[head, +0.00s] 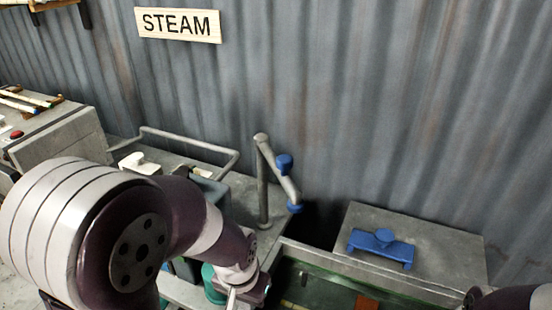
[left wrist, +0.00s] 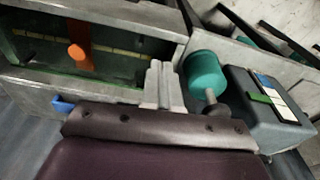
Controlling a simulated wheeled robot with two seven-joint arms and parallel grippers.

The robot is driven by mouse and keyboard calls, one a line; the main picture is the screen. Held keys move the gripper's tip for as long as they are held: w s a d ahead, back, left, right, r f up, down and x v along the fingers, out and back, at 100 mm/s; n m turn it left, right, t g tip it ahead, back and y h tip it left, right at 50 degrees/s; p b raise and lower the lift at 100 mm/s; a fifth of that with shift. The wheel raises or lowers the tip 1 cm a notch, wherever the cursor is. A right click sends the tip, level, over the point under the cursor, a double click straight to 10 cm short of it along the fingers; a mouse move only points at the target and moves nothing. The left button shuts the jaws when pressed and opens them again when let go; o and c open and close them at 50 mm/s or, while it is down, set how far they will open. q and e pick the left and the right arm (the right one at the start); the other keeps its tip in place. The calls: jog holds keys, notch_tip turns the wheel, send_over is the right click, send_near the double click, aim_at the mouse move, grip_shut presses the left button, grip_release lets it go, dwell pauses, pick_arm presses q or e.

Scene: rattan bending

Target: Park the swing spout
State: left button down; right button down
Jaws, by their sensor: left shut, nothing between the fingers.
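The swing spout (head: 263,185) is a grey upright pipe with a bent arm that slopes down to the right, with a blue grip and a blue tip. The spout cannot be made out in the left wrist view. My right gripper is out of view.
The open tank (head: 340,284) lies right of my left gripper; an orange piece (left wrist: 80,57) shows inside it. A grey block (head: 440,252) with a blue fitting (head: 382,246) stands behind. A bent rail (head: 195,143) and a dark grey box (left wrist: 262,118) are nearby.

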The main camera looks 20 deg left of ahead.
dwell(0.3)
pick_arm(q)
jog(key=c, duration=1.4)
grip_release()
jog(key=shift+a+r+p, duration=0.15)
jog(key=shift+r+p, duration=0.15)
jog(key=o, duration=0.6)
jog(key=shift+s+a+n+g+p, duration=0.3)
jog(key=shift+s+a+p, duration=0.25)
jog(key=shift+s, duration=0.15)
jog(key=shift+c, duration=0.2)
jog(key=shift+o, duration=1)
jog(key=shift+w+a+f+t+p, duration=0.3)
jog(key=shift+w+a+t+p, duration=0.25)
jog(key=shift+w+a+t, duration=0.1)
jog(key=m+t+h+p, duration=0.1)
jog(key=t+h+p, duration=0.1)
jog(key=t, duration=1.4)
send_near(281, 169)
jog(key=w+p, duration=0.1)
jog(key=w, duration=0.2)
jog(key=w+d+p, duration=0.1)
jog(key=w, duration=0.3)
jog(key=w+p, duration=0.2)
jog(key=w, duration=0.2)
jog(key=shift+w+d+r, duration=0.1)
jog(key=shift+d+r, duration=0.05)
jog(key=shift+r, duration=0.1)
jog(key=shift+w+f, duration=0.1)
jog(key=shift+w, duration=0.25)
